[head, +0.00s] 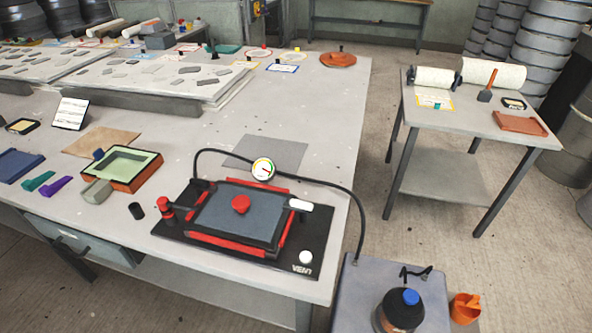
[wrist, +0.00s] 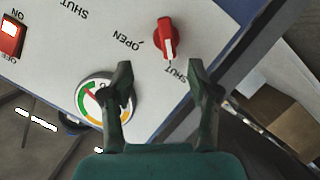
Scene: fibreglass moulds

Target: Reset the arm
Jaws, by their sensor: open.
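My gripper (wrist: 159,66) shows in the wrist view with its two dark green fingers apart and nothing between them. A red knob (wrist: 165,36) with a white mark on its handle sits on a pale panel (wrist: 95,45) just beyond the fingertips. The handle's end points down in the picture, near a SHUT label, with an OPEN label to its left. I cannot tell whether a fingertip touches the panel. A round gauge (wrist: 93,97) is partly hidden behind the left finger. A red switch (wrist: 12,37) marked ON and OFF is at the left edge. My gripper is not in the head view.
In the head view, a black board (head: 176,236) with a red-framed press and a gauge (head: 263,169) lies on the long table (head: 335,85). A hose (head: 350,190) arches off the table's right edge. A side table (head: 470,122) stands right, with bare floor between.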

